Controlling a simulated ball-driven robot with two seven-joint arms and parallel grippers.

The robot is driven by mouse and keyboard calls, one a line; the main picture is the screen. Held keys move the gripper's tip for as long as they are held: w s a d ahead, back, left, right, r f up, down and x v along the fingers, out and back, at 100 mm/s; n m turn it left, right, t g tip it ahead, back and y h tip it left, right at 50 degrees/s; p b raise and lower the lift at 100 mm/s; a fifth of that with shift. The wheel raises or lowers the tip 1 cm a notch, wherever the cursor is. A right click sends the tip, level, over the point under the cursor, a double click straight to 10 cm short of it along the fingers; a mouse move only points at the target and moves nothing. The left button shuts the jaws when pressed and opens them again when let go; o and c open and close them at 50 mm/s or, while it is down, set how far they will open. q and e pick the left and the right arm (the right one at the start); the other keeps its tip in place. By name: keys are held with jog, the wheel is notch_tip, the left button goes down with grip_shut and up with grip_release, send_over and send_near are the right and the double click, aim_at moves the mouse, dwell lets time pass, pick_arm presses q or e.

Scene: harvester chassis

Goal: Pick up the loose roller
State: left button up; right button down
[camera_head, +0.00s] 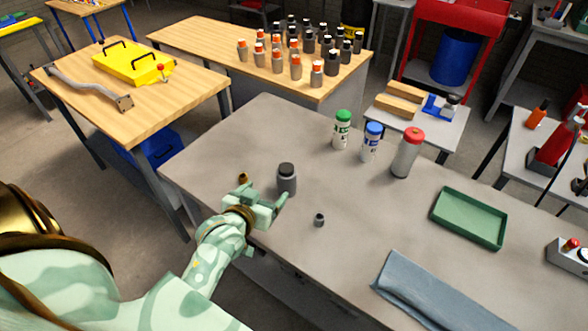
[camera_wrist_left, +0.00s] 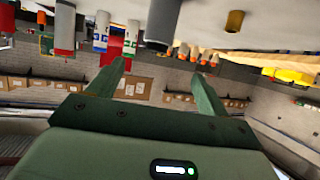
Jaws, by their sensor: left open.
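A grey cylinder with a dark cap (camera_head: 287,180) stands upright on the grey worktable (camera_head: 370,220). A small brass-coloured cylinder (camera_head: 242,178) stands to its left, and a much smaller grey piece (camera_head: 319,220) is in front and to the right. I cannot tell by looks which is the loose roller. My left gripper (camera_head: 264,194) is open and empty at the table's near edge, in front of the capped cylinder and the brass one. In the left wrist view, upside down, the gripper (camera_wrist_left: 160,72) has nothing between its fingers; the capped cylinder (camera_wrist_left: 163,22) and brass cylinder (camera_wrist_left: 235,20) show beyond.
Green-capped (camera_head: 342,130), blue-capped (camera_head: 371,142) and red-capped (camera_head: 407,153) bottles stand at the back of the table. A green tray (camera_head: 468,218) and a folded blue-grey cloth (camera_head: 435,297) lie to the right. The middle is mostly clear.

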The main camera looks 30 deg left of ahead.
aim_at(282, 174)
pick_arm(q)
jog(key=b+x, duration=0.1)
jog(key=x, duration=0.5)
jog(key=shift+w+r+b, duration=0.15)
jog(key=shift+w+b, duration=0.05)
jog(key=shift+b, duration=0.15)
jog(key=b+x, duration=0.1)
jog(key=x, duration=0.3)
jog(key=shift+w+a, duration=0.1)
jog(key=shift+w, duration=0.35)
jog(key=shift+w+f+b, duration=0.3)
jog(key=shift+f+b, duration=0.05)
jog(key=b+x, duration=0.1)
jog(key=x, duration=0.3)
jog(key=shift+w+d+f+b, duration=0.2)
jog(key=shift+f+b, duration=0.1)
jog(key=shift+b, duration=0.05)
jog(key=shift+r, duration=0.15)
pick_arm(e)
jog(key=f, duration=0.1)
jog(key=s+f, duration=0.1)
jog(key=f, duration=0.1)
jog(key=s+f, duration=0.1)
jog(key=f, duration=0.1)
jog(key=shift+s, duration=0.1)
